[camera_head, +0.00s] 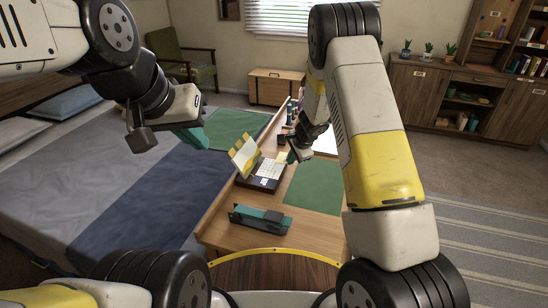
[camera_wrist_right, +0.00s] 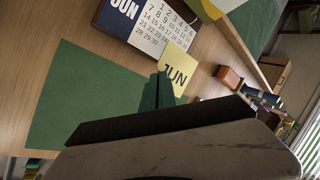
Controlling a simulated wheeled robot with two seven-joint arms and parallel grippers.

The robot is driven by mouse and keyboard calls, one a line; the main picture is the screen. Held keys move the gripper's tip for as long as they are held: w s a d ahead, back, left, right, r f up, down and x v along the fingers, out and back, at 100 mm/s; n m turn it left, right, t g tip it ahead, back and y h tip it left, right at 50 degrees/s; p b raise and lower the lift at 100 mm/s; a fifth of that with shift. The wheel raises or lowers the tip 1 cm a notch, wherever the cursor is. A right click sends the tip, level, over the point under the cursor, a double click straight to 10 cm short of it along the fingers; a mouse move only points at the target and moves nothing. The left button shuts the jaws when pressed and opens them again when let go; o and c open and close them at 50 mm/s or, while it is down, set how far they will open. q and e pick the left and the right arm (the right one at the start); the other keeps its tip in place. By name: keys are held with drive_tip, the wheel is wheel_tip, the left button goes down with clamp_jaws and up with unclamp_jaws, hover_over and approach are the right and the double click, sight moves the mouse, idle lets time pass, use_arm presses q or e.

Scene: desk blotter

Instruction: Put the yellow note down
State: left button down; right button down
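The yellow note (camera_wrist_right: 178,62) is a small square with "JUN" printed on it. In the right wrist view it lies at the tips of the teal fingers of my right gripper (camera_wrist_right: 160,88), which are close together and cover its lower left corner. In the head view the note (camera_head: 282,157) is a small pale patch beside my right gripper (camera_head: 293,157), just past the calendar (camera_head: 268,172). The calendar has a dark base, a white date grid and "JUN" on it. My left gripper (camera_head: 191,138) hangs over the bed side, away from the desk items; its finger gap is unclear.
A green blotter (camera_head: 313,188) lies on the wooden desk (camera_head: 226,226), right of the calendar. A yellow-and-white striped panel (camera_head: 243,152) stands at the calendar's left. A teal and black desk tool (camera_head: 260,218) lies at the near side. Several small items stand at the far end.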

drive_tip(key=a, duration=0.2)
drive_tip(key=s+a, duration=0.1)
drive_tip(key=a, duration=0.2)
drive_tip(key=shift+s+a+f, duration=0.3)
drive_tip(key=shift+a, duration=0.05)
drive_tip(key=shift+a+f, duration=0.15)
drive_tip(key=shift+f, duration=0.75)
drive_tip(key=shift+a+f, duration=0.1)
drive_tip(key=shift+f, duration=0.75)
drive_tip(key=shift+f, duration=0.1)
drive_tip(key=c, duration=2)
unclamp_jaws()
